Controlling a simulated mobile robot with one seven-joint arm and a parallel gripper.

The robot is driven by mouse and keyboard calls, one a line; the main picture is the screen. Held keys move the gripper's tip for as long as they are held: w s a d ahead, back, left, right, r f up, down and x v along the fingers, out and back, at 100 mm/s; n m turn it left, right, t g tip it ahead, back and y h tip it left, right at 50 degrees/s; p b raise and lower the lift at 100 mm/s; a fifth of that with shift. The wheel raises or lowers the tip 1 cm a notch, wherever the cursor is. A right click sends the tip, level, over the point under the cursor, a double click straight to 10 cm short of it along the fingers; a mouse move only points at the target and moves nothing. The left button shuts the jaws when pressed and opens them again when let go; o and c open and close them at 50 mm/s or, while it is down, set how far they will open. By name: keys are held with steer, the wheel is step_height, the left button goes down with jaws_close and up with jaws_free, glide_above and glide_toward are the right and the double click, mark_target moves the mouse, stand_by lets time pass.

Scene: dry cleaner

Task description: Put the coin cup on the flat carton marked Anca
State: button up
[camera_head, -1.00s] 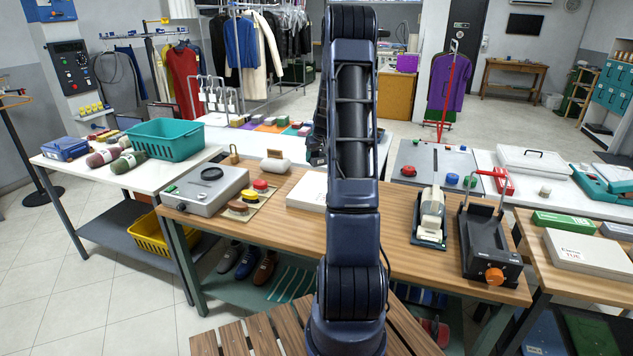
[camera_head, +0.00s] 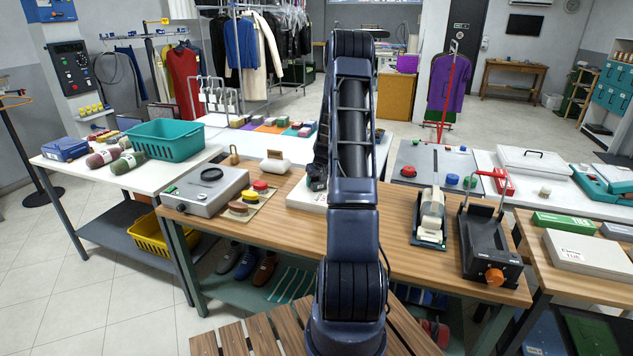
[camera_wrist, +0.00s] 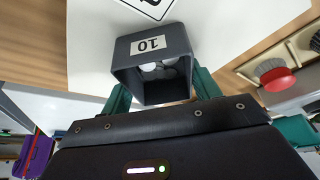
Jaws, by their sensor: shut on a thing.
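The coin cup (camera_wrist: 150,45) is a dark grey square cup with a "10" label and round coins inside. My gripper (camera_wrist: 162,88) is shut on it, with a green finger on either side. In the wrist view the cup is over the white flat carton (camera_wrist: 95,55), whose printed label is cut off by the top edge. In the head view the carton (camera_head: 299,197) lies on the wooden table, partly hidden by my arm, and its marking cannot be read. My gripper (camera_head: 317,182) shows there above the carton. I cannot tell whether the cup touches it.
Left of the carton stand a tray of coloured knobs (camera_head: 243,208), a grey scale-like box (camera_head: 205,191) and a white roll (camera_head: 275,168). A tape dispenser (camera_head: 431,222) and a black press (camera_head: 484,240) stand to the right. Bare table (camera_head: 398,215) lies between the carton and dispenser.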

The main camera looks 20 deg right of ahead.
steer(key=o, duration=1)
steer(key=shift+f, duration=0.1)
steer(key=v, duration=1.1)
steer(key=s+a+r, duration=1.6)
steer(key=a+r, duration=0.1)
steer(key=r, duration=0.3)
steer(key=s+a+r, duration=0.2)
steer(key=s+a, duration=0.2)
steer(key=s, duration=0.9)
steer(key=s+a+r, duration=0.2)
steer(key=s+a, duration=0.2)
steer(key=s, duration=0.9)
